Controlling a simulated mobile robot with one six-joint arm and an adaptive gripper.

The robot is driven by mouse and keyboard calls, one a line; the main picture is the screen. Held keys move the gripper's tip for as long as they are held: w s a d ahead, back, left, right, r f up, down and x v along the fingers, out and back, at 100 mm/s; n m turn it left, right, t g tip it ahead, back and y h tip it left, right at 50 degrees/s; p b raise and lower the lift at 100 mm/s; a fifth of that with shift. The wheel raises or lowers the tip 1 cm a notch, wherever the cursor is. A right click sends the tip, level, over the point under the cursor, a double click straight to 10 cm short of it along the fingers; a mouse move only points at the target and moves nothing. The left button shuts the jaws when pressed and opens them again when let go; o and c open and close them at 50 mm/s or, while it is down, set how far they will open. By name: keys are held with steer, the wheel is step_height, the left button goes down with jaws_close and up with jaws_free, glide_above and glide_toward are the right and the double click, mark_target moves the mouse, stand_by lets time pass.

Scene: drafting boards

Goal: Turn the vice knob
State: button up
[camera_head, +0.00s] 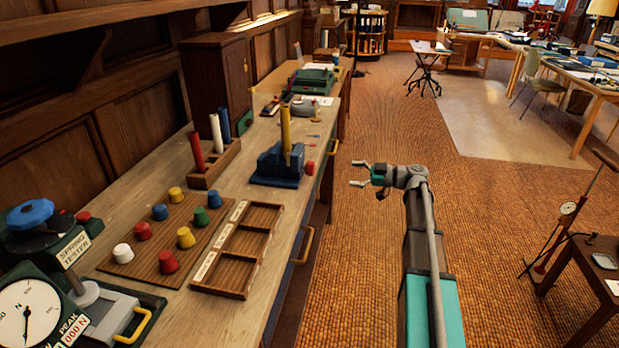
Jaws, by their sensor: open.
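A dark blue vice (276,166) stands on the wooden bench near its right edge, with a yellow rod (285,130) upright in it. The vice's knob (310,168) is red and sits on the right side of the vice, facing the bench's edge. My gripper (355,174) is open and empty, to the right of the knob and clear of the bench edge. Its fingers point left toward the knob, with a gap between them and it.
A pegboard (157,229) with several coloured pegs, an empty compartment tray (243,247) and a spring tester (30,305) are on the near bench. Open floor (365,270) lies right of the bench.

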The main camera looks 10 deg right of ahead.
mark_target(311, 168)
steer(key=shift+w+d, duration=0.1)
steer(key=shift+d, duration=0.2)
steer(key=shift+a, duration=0.1)
steer(key=x, duration=1.3)
steer(key=shift+w+a+r, duration=0.15)
steer(key=shift+w+a, duration=0.1)
steer(key=c, duration=1.1)
